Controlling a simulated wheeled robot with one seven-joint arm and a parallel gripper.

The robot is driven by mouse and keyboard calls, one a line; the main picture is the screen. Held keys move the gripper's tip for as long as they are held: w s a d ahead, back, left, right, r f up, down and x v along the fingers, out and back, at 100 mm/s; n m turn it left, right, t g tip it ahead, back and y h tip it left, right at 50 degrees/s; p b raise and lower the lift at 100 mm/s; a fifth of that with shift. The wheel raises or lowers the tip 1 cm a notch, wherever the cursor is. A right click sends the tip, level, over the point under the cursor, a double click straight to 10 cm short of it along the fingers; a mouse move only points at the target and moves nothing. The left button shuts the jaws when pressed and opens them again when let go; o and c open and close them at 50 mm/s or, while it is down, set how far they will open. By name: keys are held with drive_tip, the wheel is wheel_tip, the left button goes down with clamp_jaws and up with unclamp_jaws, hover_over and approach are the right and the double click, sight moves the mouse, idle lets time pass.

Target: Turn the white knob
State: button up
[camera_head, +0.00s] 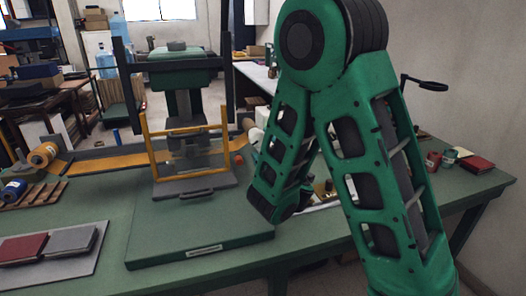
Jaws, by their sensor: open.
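A press-like machine with a green head (180,75) and a yellow frame (147,150) stands on the green bench (110,215), left of my arm. A small pale round shape (255,136) shows at the machine's right, beside my arm; I cannot tell whether it is the white knob. No other white knob can be made out. My green arm rises at the right, bends at the top and comes down over the bench, hiding part of the area behind it. My gripper cannot be made out; the lower end of the arm hides that region.
A board with a red cover (22,247) and a grey cover (71,240) lies at the front left. Rolls of orange (43,154) and blue (14,189) material sit at the left. A red book (475,164) lies at the bench's right end.

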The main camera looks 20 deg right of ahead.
drive_tip(key=shift+s+a+r, duration=0.1)
drive_tip(key=shift+s, duration=0.8)
drive_tip(key=s+d+f+m+g+h, duration=0.1)
drive_tip(key=s+d+m+g+h, duration=0.3)
drive_tip(key=d, duration=0.5)
drive_tip(key=s+d+f+m+g+h, duration=0.1)
drive_tip(key=s+d+m+g+h, duration=0.1)
drive_tip(key=s+d+m, duration=0.55)
drive_tip(key=s+d+f+m+g+h, duration=0.1)
drive_tip(key=s+d+m+g+h, duration=0.2)
drive_tip(key=d, duration=0.8)
drive_tip(key=s+f+m+g+y, duration=0.35)
drive_tip(key=s+g, duration=0.25)
drive_tip(key=s, duration=0.7)
drive_tip(key=s+a+r+m+g+y, duration=0.1)
drive_tip(key=s+a+g+y, duration=0.2)
drive_tip(key=s+a, duration=0.7)
drive_tip(key=s+y, duration=0.2)
drive_tip(key=s, duration=0.1)
drive_tip(key=shift+s+r+y, duration=0.2)
drive_tip(key=shift+s+y, duration=0.05)
drive_tip(key=shift+y, duration=0.1)
